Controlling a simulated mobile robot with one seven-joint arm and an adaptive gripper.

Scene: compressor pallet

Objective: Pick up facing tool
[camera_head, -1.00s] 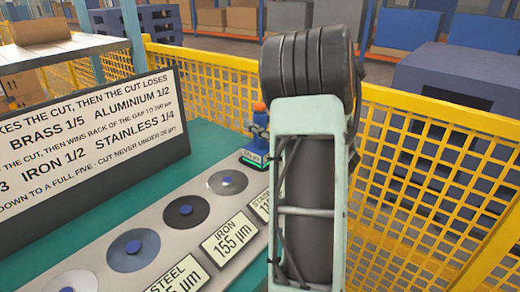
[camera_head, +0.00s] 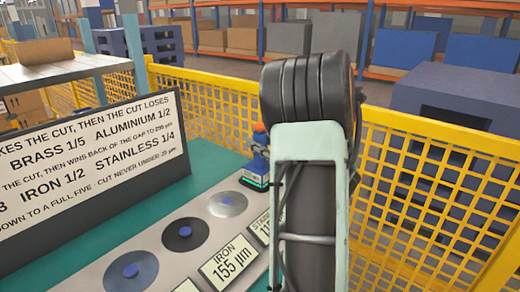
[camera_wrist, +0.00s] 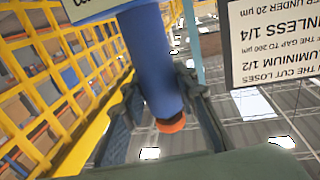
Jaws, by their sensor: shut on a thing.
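The facing tool is a blue upright body (camera_head: 257,160) with an orange top and a lit green band and small label at its base. In the head view it stands at the far end of the light strip, partly hidden by my arm. In the wrist view its blue cylinder (camera_wrist: 150,50) runs down between the fingers of my gripper (camera_wrist: 160,105), with the orange end beyond them. My gripper is shut on the cylinder. In the head view my arm hides most of the gripper.
A row of round discs (camera_head: 184,234) with blue or dark centres lies on the strip, beside labels such as the iron label (camera_head: 230,262). A dark-framed sign (camera_head: 90,160) stands at left. Yellow mesh fencing (camera_head: 430,190) runs close behind and right of my arm.

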